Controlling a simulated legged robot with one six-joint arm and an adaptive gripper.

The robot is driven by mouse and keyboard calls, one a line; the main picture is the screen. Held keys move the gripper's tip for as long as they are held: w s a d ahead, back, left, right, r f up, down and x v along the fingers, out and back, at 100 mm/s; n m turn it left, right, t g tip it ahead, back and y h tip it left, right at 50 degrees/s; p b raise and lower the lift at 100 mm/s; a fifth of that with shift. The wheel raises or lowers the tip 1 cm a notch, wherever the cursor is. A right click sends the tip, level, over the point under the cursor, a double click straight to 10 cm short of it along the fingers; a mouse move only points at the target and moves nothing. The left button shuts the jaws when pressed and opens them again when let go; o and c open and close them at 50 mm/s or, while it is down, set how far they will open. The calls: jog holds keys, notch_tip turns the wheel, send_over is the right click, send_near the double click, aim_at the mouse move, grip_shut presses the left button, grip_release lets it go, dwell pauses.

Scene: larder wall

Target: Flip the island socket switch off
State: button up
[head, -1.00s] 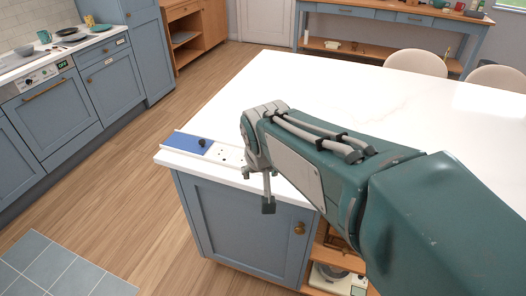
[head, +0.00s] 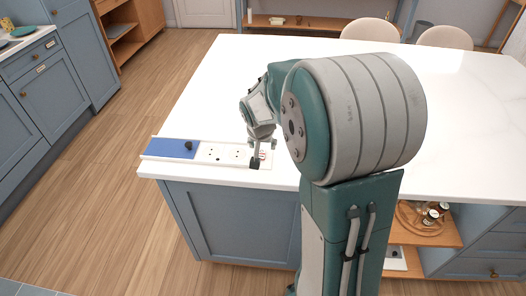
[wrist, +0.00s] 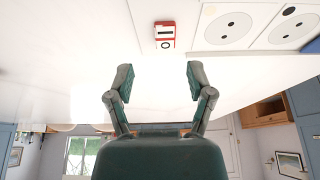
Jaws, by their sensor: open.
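The island socket strip (head: 224,153) lies along the near left edge of the white worktop, with a blue panel (head: 166,148) at its left end. Round socket faces (wrist: 225,28) show on it in the wrist view. The switch (wrist: 165,36) is a small red-and-white block with a dark slot, beside the sockets. My gripper (head: 260,156) is over the strip's right end and mostly covers the switch in the head view. In the wrist view my gripper (wrist: 157,78) is open and empty, its two fingers apart, with the switch beyond the gap between them.
The white worktop (head: 215,95) is clear around the strip. A black knob (head: 188,146) stands on the blue panel. Jars (head: 432,216) stand on an open wooden shelf below the worktop at right. Pale chairs (head: 371,29) stand behind the island.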

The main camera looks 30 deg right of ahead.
aim_at(261, 154)
jog(key=f, duration=0.1)
jog(key=w+f, duration=0.1)
jog(key=f, duration=0.2)
jog(key=shift+w+a+f, duration=0.25)
jog(key=shift+w+f, duration=0.05)
jog(key=shift+w, duration=0.05)
jog(key=shift+d+f, duration=0.3)
jog(key=shift+d, duration=0.3)
jog(key=shift+a, duration=0.2)
grip_shut()
